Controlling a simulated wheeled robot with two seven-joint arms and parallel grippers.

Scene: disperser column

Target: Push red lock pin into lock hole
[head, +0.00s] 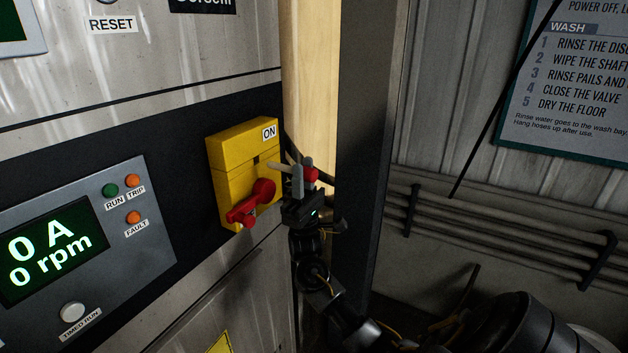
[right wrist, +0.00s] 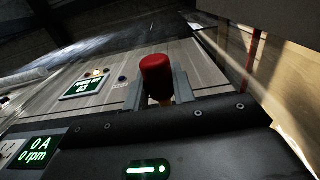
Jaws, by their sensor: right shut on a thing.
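The red lock pin's red head (head: 311,175) is between the fingers of my right gripper (head: 303,178), which is shut on it. Its pale shaft (head: 279,167) points left toward the yellow switch box (head: 233,150). A small dark spot on the box face, level with the shaft tip, looks like the lock hole (head: 256,159); the tip appears a little short of it. The box has a red rotary handle (head: 250,203) below. My left gripper is not in view.
A grey control panel (head: 150,220) with a display and buttons is left of the box. A wooden post (head: 308,80) and a dark upright (head: 368,120) stand close behind my right gripper. Pipes (head: 500,220) run along the right wall.

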